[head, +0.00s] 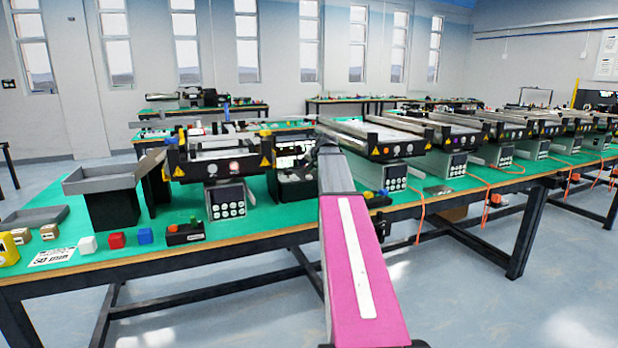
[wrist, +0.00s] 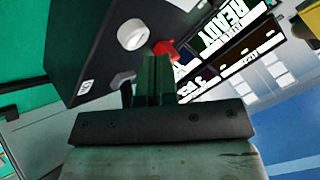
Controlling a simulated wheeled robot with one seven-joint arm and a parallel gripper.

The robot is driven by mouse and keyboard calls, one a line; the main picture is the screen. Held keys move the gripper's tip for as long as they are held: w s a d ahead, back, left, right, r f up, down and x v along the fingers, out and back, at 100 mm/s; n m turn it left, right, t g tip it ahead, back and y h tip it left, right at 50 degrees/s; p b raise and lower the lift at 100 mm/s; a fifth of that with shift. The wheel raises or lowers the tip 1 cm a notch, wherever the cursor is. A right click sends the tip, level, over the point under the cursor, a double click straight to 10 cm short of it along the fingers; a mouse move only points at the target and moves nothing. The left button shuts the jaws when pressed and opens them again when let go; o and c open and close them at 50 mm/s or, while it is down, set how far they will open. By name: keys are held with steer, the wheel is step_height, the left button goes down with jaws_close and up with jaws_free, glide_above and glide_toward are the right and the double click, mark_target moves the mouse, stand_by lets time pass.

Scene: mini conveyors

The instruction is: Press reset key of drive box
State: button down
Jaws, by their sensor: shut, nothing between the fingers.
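The drive box (wrist: 95,45) shows in the wrist view as a black panel, tilted in the picture. It carries a round white knob or key (wrist: 131,34), a red part (wrist: 165,49) and a grey part (wrist: 122,79). A lit display (wrist: 225,28) reading READY is beside them. I cannot tell which part is the reset key. My gripper (wrist: 157,68) is shut and empty, its fingertips in front of the panel just below the red part. Contact cannot be made out. In the head view the drive box (head: 296,188) stands on the green bench, partly behind my arm, which hides the gripper.
A mini conveyor (head: 215,168) with a keypad box (head: 229,201) stands left of the drive box. More conveyors (head: 375,140) line the bench to the right. A push-button box (head: 185,234) and small coloured cubes (head: 117,240) lie near the front edge, left.

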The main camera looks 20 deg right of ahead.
steer(key=shift+f, duration=0.15)
steer(key=shift+f, duration=0.25)
steer(key=shift+f, duration=0.45)
stand_by(0.7)
steer(key=shift+r, duration=0.85)
steer(key=shift+r, duration=0.15)
steer(key=shift+r, duration=2.35)
